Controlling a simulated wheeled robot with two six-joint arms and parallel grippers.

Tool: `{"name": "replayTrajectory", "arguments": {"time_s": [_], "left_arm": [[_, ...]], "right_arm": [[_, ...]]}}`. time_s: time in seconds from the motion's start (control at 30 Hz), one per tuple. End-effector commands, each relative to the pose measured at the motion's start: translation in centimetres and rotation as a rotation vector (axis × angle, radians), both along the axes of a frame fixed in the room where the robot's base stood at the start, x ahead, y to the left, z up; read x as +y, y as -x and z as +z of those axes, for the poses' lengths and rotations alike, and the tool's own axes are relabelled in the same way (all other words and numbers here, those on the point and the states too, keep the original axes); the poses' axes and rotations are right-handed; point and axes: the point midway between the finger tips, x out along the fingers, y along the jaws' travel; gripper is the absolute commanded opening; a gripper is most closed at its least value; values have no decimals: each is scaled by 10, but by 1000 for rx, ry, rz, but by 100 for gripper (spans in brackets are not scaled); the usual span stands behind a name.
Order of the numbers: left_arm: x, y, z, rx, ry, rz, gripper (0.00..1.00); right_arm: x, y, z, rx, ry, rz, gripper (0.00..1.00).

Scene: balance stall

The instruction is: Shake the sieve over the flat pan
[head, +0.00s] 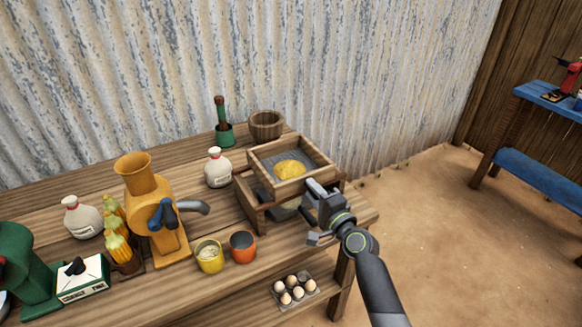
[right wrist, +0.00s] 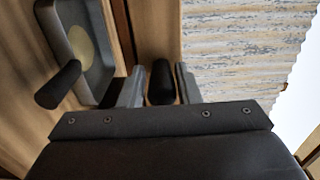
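The sieve (head: 263,168) is a square wooden frame with grey mesh and a heap of yellow meal (head: 290,169). It rests on a wooden stand at the table's right end. The grey flat pan (head: 284,212) is below it, partly hidden. In the right wrist view the pan (right wrist: 106,48) shows at the left with a yellow patch and a dark handle (right wrist: 60,86). My right gripper (head: 318,214) is open at the sieve's near right side. In its wrist view (right wrist: 161,85) a black handle (right wrist: 161,78) sits between the separated fingers, beside the wooden frame. My left gripper is not in view.
Left of the stand are a yellow cup (head: 209,258), an orange cup (head: 242,247), a white jar (head: 217,169) and a yellow mill (head: 150,205). A wooden bowl (head: 266,125) stands behind. An egg tray (head: 295,289) lies below. The floor at right is clear.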

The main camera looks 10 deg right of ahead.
Motion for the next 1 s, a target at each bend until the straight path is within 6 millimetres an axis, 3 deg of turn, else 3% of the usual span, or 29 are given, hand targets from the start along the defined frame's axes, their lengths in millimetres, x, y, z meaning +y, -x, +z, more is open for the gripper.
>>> {"name": "replayTrajectory", "arguments": {"time_s": [0.17,0.47,1.0], "left_arm": [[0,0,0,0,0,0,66],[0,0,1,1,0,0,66],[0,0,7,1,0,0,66]], "right_arm": [[0,0,1,-1,0,0,51],[-1,2,1,-2,0,0,51],[-19,52,1,-1,1,0,51]]}}
